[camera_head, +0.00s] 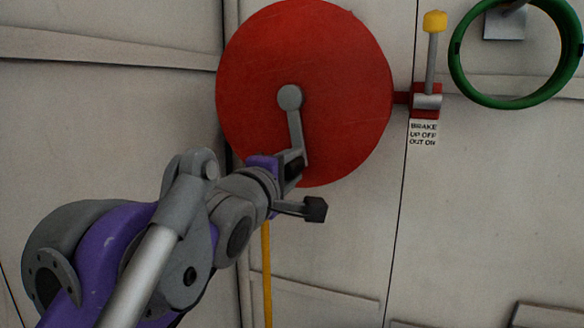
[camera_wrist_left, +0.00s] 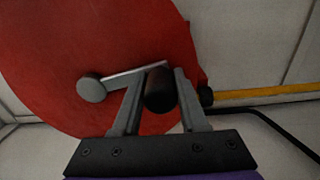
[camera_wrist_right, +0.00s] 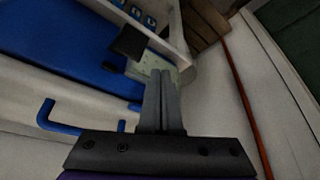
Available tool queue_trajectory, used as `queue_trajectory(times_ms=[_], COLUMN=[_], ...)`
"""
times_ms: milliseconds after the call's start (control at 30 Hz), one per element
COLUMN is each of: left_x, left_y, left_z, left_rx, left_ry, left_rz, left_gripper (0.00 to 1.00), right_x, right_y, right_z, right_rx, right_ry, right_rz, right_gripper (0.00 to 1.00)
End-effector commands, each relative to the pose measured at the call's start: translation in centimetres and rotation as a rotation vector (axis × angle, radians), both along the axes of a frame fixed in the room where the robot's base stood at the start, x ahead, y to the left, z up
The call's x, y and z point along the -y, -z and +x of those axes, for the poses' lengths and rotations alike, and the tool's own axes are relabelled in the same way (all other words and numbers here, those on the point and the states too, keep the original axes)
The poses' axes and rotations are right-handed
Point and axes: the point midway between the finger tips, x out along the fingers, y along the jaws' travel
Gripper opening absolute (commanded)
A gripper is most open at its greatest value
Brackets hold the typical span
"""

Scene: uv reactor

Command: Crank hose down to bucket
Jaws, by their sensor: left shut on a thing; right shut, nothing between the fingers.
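The red round reel (camera_head: 330,60) is on the pale wall, with a grey crank arm (camera_head: 296,128) running down from its hub. My left gripper (camera_head: 294,166) is at the lower end of the crank. In the left wrist view its fingers (camera_wrist_left: 157,92) are shut on the dark crank handle (camera_wrist_left: 160,88), one finger on each side. A yellow hose (camera_head: 267,275) hangs straight down below the reel; a yellow length also shows in the left wrist view (camera_wrist_left: 262,95). No bucket is in view. My right gripper (camera_wrist_right: 161,80) is shut and empty, away from the reel.
A brake lever with a yellow knob (camera_head: 435,20) stands right of the reel, above a brake label (camera_head: 423,134). A green ring wheel (camera_head: 458,75) is at upper right. The right wrist view shows a blue panel (camera_wrist_right: 60,40), blue hooks (camera_wrist_right: 50,118) and a brown crate (camera_wrist_right: 203,22).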

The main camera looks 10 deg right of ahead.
Motion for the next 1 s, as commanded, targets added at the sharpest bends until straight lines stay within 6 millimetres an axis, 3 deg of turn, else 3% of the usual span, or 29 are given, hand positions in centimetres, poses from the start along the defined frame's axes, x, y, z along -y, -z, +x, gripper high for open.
queue_trajectory(times_ms=[133, 167, 300, 667, 1000], left_x=[0.0, 0.0, 0.0, -0.2, -3.5], left_y=[0.1, 0.1, 0.1, 0.0, 0.2], left_z=[0.0, 0.0, 0.0, -0.3, -5.2], left_rx=[-0.002, -0.001, 0.000, 0.001, 0.000], left_ry=[0.001, 0.001, 0.000, 0.000, 0.000], left_rz=[0.003, 0.002, 0.001, 0.001, 0.001], left_gripper=[0.00, 0.48, 0.72, 0.72, 0.72], right_x=[0.0, 0.0, 0.0, 0.0, 0.0], right_y=[0.0, 0.0, 0.0, 0.1, 1.3], right_z=[0.0, 0.0, 0.0, 0.0, 0.0], right_rx=[0.000, 0.000, 0.000, 0.000, -0.004], right_ry=[0.000, 0.000, 0.000, 0.000, 0.000], right_rz=[0.000, 0.000, 0.000, 0.000, 0.000], right_gripper=[0.00, 0.00, 0.00, 0.00, 0.00])
